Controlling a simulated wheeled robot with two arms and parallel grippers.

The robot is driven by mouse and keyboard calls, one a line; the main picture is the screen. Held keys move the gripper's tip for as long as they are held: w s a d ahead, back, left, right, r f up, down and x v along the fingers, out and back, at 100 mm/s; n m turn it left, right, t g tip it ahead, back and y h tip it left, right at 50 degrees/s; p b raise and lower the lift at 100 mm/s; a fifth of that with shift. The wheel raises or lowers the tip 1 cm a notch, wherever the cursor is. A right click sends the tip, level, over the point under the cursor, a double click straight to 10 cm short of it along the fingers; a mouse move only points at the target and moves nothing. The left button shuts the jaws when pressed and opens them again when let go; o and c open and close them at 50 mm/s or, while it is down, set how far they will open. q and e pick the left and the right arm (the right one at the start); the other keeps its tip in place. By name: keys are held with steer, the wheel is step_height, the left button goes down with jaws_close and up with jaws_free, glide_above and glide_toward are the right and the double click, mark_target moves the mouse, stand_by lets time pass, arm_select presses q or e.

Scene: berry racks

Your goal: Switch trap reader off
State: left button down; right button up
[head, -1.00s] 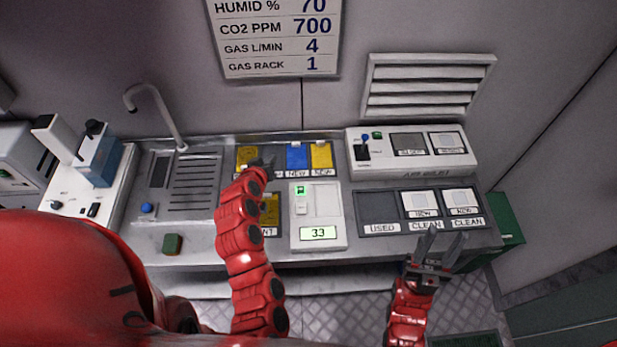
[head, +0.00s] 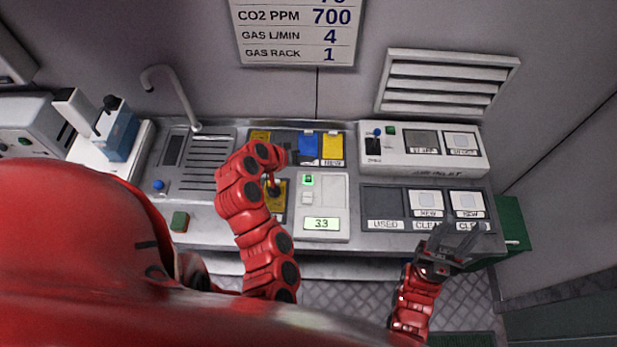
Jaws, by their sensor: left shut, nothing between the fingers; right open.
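The trap reader appears to be the white unit (head: 334,190) at the middle of the bench. Its display (head: 320,224) reads 33. A small switch at its upper left shows a lit green face (head: 308,179), with a pale square button (head: 307,198) below it. My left gripper (head: 288,154) is shut and empty, above and left of the reader's green switch, and apart from it as far as I can tell. My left wrist partly hides the gripper. My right gripper (head: 457,241) is open and empty at the bench's front right, in front of the CLEAN trays.
Yellow (head: 332,146) and blue (head: 308,145) cards stand behind the reader. A white switch panel (head: 372,160) is at the back right, with USED (head: 383,205) and CLEAN trays in front. A sink tap (head: 178,95) and a green sponge (head: 180,221) are at left.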

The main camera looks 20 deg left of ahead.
arm_select(q)
steer(key=b, duration=0.4)
glide_above(306, 181)
step_height(306, 181, down, 8)
steer(key=shift+s+r, duration=0.1)
steer(key=shift+r, duration=0.15)
steer(key=shift+f+b, duration=0.6)
stand_by(1.2)
steer(key=shift+f+b, duration=0.35)
steer(key=shift+b, duration=0.25)
steer(key=shift+f+b, duration=0.55)
steer(key=shift+b, duration=0.05)
stand_by(0.4)
steer(key=shift+r, duration=0.1)
steer(key=shift+r+p, duration=0.3)
steer(key=shift+r, duration=0.6)
